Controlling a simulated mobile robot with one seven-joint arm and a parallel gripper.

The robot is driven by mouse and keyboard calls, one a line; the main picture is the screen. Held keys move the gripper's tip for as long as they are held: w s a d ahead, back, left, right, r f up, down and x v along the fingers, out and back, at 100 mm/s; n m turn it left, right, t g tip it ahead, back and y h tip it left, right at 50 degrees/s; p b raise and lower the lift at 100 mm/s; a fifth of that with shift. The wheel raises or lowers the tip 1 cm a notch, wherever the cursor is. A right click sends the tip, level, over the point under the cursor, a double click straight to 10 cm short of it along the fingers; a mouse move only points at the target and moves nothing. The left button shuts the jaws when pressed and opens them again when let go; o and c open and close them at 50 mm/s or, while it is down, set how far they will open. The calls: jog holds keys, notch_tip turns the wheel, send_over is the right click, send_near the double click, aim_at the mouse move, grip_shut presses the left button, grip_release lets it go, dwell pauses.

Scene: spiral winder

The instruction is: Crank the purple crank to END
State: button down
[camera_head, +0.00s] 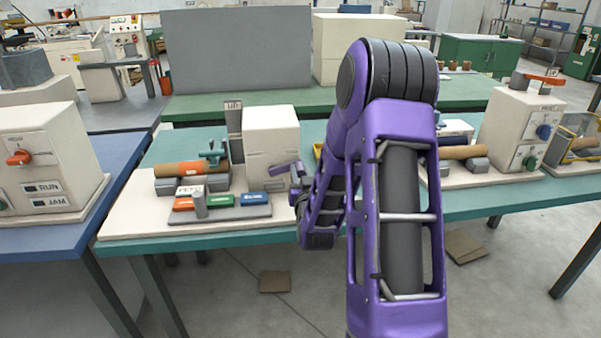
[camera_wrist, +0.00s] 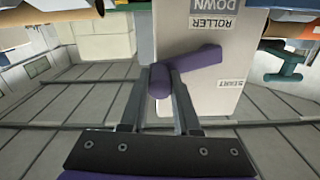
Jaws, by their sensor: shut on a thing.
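The purple crank (camera_head: 284,168) sticks out from the front of a cream box (camera_head: 271,138) on the middle bench. In the wrist view the crank (camera_wrist: 200,60) shows as a purple arm with a rounded handle end. My gripper (camera_wrist: 160,82) has its two fingers on either side of that handle and is shut on it. In the head view my gripper (camera_head: 298,188) is small and dark beside the crank, partly hidden by my purple arm. The box face bears upside-down labels ROLLER DOWN and START in the wrist view. I cannot make out an END mark.
A grey plate marked UP (camera_head: 233,118) stands left of the box. An orange-brown roll (camera_head: 178,168) with a teal handle and a tray of coloured blocks (camera_head: 230,213) lie left. A cream control box (camera_head: 515,125) stands right.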

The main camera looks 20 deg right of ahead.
jog(key=shift+a+r+n, duration=0.1)
jog(key=shift+r+n, duration=0.25)
jog(key=shift+n, duration=0.05)
jog(key=c, duration=0.6)
grip_release()
jog(key=shift+c, duration=0.2)
jog(key=shift+f, duration=0.1)
